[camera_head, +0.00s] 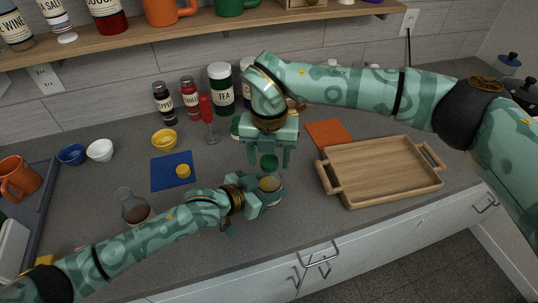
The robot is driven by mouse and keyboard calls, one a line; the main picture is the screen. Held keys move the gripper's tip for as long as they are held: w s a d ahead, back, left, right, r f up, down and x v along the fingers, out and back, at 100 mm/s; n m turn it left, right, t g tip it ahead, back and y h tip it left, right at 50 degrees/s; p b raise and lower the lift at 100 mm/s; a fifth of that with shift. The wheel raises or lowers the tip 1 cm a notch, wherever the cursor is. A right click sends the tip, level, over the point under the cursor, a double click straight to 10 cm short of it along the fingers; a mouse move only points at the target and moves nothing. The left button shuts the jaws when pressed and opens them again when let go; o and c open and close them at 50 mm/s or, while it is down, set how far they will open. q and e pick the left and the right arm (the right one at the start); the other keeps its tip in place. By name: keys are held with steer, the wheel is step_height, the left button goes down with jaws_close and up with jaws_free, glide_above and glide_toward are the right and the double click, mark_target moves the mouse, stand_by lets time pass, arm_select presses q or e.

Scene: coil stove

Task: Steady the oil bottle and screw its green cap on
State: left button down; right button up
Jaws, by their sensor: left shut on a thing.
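The oil bottle (270,184) stands near the counter's front edge, and its amber top shows between the fingers of my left gripper (268,192). My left gripper is shut on the bottle and hides most of its body. The green cap (269,162) shows just above the bottle in the picture, apart from its top. My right gripper (268,158) points down over the cap with its fingers spread. A gap shows between the left finger and the cap. I cannot tell whether the cap rests on the counter.
A wooden tray (385,172) and an orange mat (329,133) are on the right. A blue mat (164,173) with a yellow lid (183,171), a yellow bowl (164,140) and a red-topped glass (208,120) are on the left. Jars (221,88) line the wall.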

steer(key=shift+r, duration=0.1)
steer(key=shift+r, duration=2.2)
steer(key=shift+c, duration=0.3)
